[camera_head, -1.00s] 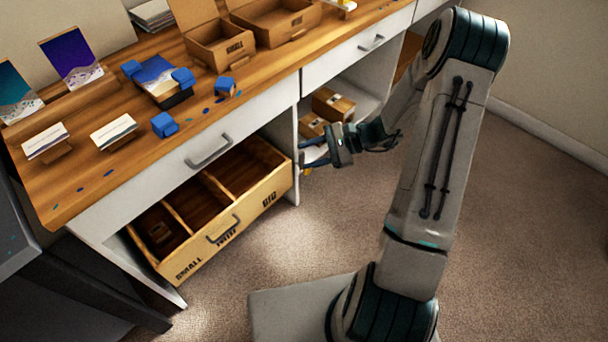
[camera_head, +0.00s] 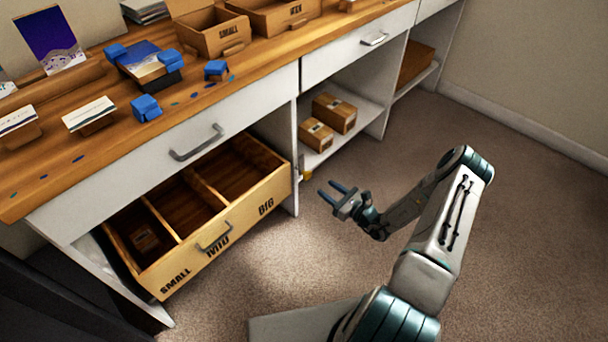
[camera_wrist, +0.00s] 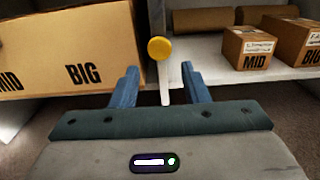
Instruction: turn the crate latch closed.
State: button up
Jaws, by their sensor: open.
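The wooden crate (camera_head: 235,222), marked SMALL, MID and BIG, stands pulled out below the counter. Its BIG end also shows at the left of the wrist view (camera_wrist: 60,50). The latch is a yellow round knob (camera_wrist: 159,48) at the front edge of the white divider, just right of the crate's BIG end. It shows small and yellow in the head view (camera_head: 306,175); I cannot tell its turn angle. My gripper (camera_head: 328,190) is open and empty, out in front of the latch. In the wrist view its two blue fingers (camera_wrist: 158,72) lie either side below the knob.
Cardboard boxes (camera_head: 334,112) sit on the shelf right of the divider. The counter above holds open boxes (camera_head: 214,32), blue blocks (camera_head: 146,107) and cards. A drawer handle (camera_head: 197,143) juts out above the crate. The carpet around my gripper is clear.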

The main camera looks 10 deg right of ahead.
aim_at(309, 176)
jog(key=b+x, duration=0.3)
jog(key=x, duration=0.9)
grip_shut()
